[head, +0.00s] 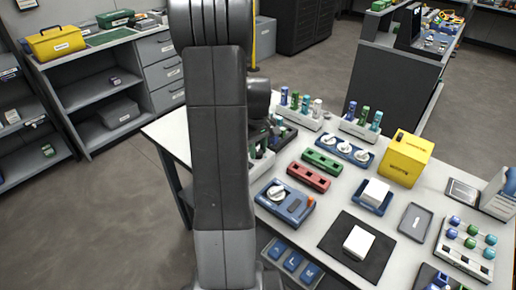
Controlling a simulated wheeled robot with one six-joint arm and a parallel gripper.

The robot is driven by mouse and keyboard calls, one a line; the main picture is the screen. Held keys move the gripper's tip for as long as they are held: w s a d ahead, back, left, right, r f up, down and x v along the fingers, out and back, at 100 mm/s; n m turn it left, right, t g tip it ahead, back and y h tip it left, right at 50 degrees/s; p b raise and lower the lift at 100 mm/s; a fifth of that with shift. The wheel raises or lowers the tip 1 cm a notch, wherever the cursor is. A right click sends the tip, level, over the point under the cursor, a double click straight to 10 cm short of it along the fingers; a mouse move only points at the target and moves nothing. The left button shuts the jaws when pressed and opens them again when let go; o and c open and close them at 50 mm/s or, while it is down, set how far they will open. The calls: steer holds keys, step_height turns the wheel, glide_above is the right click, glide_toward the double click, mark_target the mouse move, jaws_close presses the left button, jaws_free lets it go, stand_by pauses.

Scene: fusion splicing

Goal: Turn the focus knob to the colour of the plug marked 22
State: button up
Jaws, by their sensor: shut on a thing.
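A blue device (285,205) with a white round knob (277,192) and an orange button sits near the front left of the table. A blue panel (346,149) farther back bears three white knobs. Which knob is the focus knob I cannot tell. Upright plugs with blue, green, teal and white parts stand in a left rack (299,115) and a right rack (360,128); their marks are too small to read. My arm's wrist shows just right of the big upright arm link, over the table's left part. My fingertips, and whatever they hold, are hidden or too dark to make out.
Green (322,161) and red (308,177) slotted blocks lie mid-table. A yellow box (406,158), a black mat (335,250) with a white block, a grey tray (415,222) and a rack of coloured balls (466,249) fill the right side. Narrow gaps separate them.

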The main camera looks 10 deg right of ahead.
mark_target(258, 151)
steer(key=shift+n, duration=0.6)
steer(key=o, duration=0.7)
step_height(258, 151, up, 14)
steer(key=shift+f+p, duration=0.1)
steer(key=shift+p, duration=0.2)
step_height(258, 151, down, 14)
steer(key=shift+r+b, duration=0.1)
steer(key=shift+b, duration=0.2)
stand_by(0.4)
